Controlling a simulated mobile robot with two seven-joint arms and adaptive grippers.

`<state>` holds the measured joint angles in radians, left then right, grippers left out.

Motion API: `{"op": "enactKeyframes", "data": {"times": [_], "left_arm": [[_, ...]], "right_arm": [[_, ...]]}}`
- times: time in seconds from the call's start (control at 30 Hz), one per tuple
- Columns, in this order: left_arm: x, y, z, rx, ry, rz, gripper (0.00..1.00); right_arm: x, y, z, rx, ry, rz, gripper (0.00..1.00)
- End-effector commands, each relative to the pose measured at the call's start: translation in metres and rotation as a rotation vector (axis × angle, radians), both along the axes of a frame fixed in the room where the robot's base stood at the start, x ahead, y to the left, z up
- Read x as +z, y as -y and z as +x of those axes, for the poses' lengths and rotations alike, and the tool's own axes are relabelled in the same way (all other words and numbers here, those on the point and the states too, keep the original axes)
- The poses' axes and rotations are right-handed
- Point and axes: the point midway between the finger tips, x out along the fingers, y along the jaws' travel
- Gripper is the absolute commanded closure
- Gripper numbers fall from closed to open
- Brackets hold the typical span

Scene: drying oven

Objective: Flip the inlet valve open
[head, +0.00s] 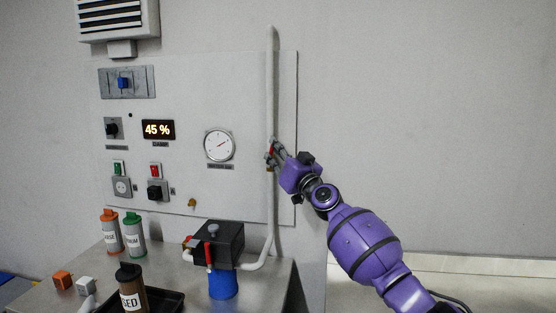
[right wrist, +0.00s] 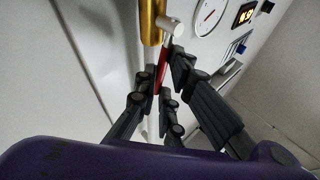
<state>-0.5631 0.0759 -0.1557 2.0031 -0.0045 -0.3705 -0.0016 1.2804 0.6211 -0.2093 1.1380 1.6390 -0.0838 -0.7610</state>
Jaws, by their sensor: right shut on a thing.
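The inlet valve is on the white vertical pipe (head: 272,80) at the right edge of the panel. Its red lever (head: 271,147) shows small beside the pipe in the head view. In the right wrist view, the brass valve body (right wrist: 151,22) is at the top, and the red lever (right wrist: 165,68) runs down from its stem between my fingers. My right gripper (head: 275,154) reaches the valve from the right and is shut on the lever; its fingers (right wrist: 167,82) cover part of it. The lever's exact angle is hard to tell. My left gripper is out of view.
The panel (head: 180,120) carries a round gauge (head: 219,145), a 45 % display (head: 158,129) and switches. On the bench below stand a black box on a blue base (head: 222,286) and bottles (head: 134,235). The wall area to the right is clear.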

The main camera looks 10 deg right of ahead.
Motion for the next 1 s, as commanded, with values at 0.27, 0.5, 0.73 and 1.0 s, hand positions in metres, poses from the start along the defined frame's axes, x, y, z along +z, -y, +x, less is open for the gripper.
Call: {"op": "enactKeyframes", "data": {"times": [0.27, 0.5, 0.73, 1.0], "left_arm": [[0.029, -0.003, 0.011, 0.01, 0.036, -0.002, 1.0], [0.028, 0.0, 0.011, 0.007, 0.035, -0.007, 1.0], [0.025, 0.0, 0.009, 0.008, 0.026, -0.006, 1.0], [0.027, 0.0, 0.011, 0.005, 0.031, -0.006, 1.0]], "right_arm": [[0.015, -0.01, 0.009, 0.0, -0.071, -0.187, 1.0], [0.009, -0.01, 0.011, -0.001, -0.089, -0.217, 1.0], [0.011, -0.01, 0.011, -0.003, -0.086, -0.215, 0.84], [0.007, -0.01, 0.011, -0.001, -0.092, -0.215, 0.73]]}}
